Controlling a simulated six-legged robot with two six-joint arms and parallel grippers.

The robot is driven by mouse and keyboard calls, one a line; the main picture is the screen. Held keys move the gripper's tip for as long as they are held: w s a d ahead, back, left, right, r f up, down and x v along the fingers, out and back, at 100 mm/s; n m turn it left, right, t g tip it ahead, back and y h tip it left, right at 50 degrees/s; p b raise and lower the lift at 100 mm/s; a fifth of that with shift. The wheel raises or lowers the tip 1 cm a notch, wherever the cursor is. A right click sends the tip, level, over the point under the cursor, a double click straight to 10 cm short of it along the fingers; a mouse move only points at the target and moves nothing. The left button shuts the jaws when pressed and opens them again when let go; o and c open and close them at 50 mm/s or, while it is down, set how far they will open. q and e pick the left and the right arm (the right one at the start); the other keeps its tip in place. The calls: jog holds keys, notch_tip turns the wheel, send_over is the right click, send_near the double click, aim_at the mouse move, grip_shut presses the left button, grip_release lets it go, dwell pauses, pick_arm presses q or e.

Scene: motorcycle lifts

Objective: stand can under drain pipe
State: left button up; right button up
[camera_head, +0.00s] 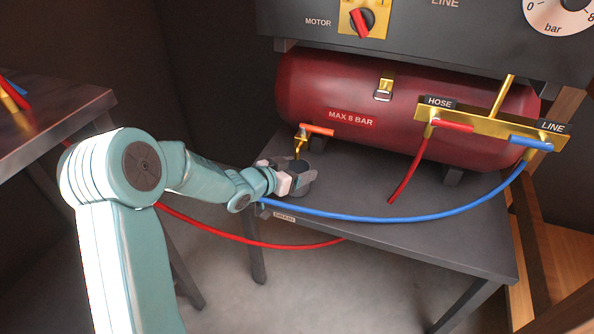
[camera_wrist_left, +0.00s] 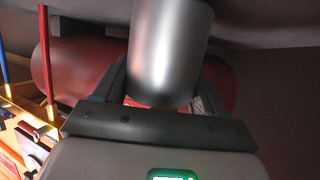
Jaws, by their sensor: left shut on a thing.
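The can is a dark grey cylinder; its top (camera_head: 299,164) shows in the head view at the left end of the bench, and its smooth metal side (camera_wrist_left: 168,50) fills the upper middle of the left wrist view. My left gripper (camera_head: 296,182) is shut on the can, its fingers around the side. The drain pipe (camera_head: 300,146) is a short brass pipe with an orange lever, below the left end of the red tank. In the head view its lower end appears just above the can. I cannot tell whether the can touches the bench. My right gripper is not in view.
The red tank (camera_head: 345,92) lies on the dark bench (camera_head: 440,225). A blue hose (camera_head: 400,218) droops across the bench front, and a red hose (camera_head: 250,241) hangs below. A brass manifold (camera_head: 480,127) stands to the right. Another table (camera_head: 50,125) is at the left.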

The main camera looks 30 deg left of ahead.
pick_arm(q)
jog(key=shift+f, duration=0.1)
jog(key=shift+f, duration=0.15)
jog(key=o, duration=1.2)
jog(key=shift+c, duration=0.2)
